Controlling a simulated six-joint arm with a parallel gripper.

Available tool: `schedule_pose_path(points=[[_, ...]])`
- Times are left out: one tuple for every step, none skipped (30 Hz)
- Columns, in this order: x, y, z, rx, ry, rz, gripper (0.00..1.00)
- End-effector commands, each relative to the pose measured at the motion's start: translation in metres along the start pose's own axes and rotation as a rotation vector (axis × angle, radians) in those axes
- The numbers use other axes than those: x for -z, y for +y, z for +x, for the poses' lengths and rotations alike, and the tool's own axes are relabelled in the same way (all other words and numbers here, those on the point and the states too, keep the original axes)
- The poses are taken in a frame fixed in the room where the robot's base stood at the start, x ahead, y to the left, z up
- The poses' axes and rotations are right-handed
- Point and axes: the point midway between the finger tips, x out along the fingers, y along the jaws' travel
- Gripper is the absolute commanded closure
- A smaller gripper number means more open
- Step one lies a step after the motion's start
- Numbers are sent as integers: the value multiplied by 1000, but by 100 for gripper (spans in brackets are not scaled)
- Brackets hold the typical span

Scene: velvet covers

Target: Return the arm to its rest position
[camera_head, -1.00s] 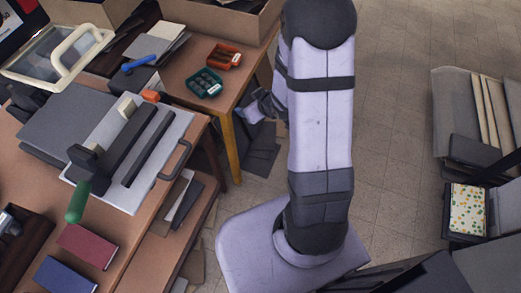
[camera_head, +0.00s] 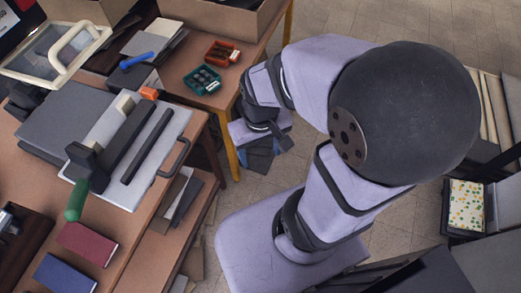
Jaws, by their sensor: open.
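My arm stands on its pale base right of the workbench, folded, with its large dark elbow joint toward the camera. My gripper (camera_head: 275,143) hangs low beside the small table's right leg, over the floor. Its dark fingers show only partly, apart and with nothing seen between them. It touches neither the bench nor the table in this view.
The workbench (camera_head: 155,225) at left holds a press plate with a green-handled lever (camera_head: 77,200), a red book (camera_head: 87,243) and a blue book (camera_head: 64,274). A green tray (camera_head: 203,80) and a red tray (camera_head: 222,53) lie behind. A black crate holds a dotted pack (camera_head: 466,205) at right.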

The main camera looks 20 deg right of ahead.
Motion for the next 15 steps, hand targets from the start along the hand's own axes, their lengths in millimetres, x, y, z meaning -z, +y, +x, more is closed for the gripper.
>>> schedule_pose_path(points=[[0,0,0,0,0,0,38],[0,0,0,0,0,0,38],[0,0,0,-1,0,0,38],[0,0,0,-1,1,0,38],[0,0,-2,-1,1,0,38],[0,0,-4,-1,1,0,38],[0,0,-7,-1,1,0,38],[1,0,-10,-1,1,0,38],[1,0,-16,-1,1,0,38],[1,0,-20,-1,1,0,38],[1,0,-25,-1,1,0,38],[1,0,-33,-1,1,0,38],[1,0,-38,-1,2,0,38],[1,0,-44,-1,2,0,38],[1,0,-52,-1,2,0,38]])
